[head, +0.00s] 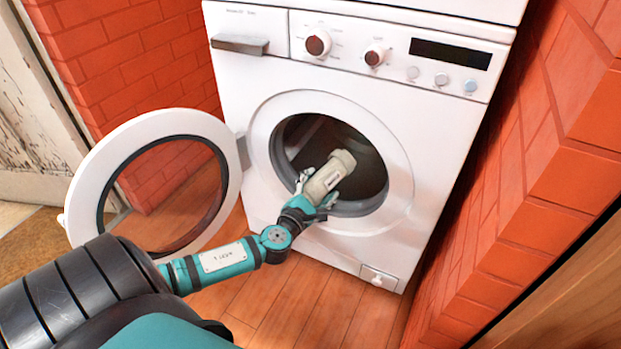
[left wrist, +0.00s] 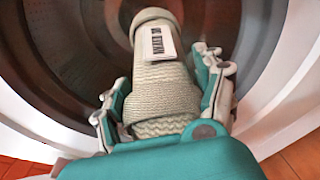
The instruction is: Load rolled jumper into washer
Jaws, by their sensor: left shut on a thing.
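The white front-loading washer (head: 345,245) stands with its round door (head: 91,190) swung open to the left. My left gripper (head: 317,190) is at the drum opening (head: 360,165), shut on the rolled jumper (head: 335,168). The jumper is a pale beige-green knitted roll with a white label. Its far end points into the dark drum. In the left wrist view the jumper (left wrist: 155,75) lies between both fingers, with the grey drum wall (left wrist: 70,50) around it. My right gripper is not in view.
A red brick wall (head: 540,150) stands close to the washer's right side, and another brick wall (head: 140,55) is behind at the left. The open door stands just left of my left arm. Bare wooden floor (head: 300,310) lies in front.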

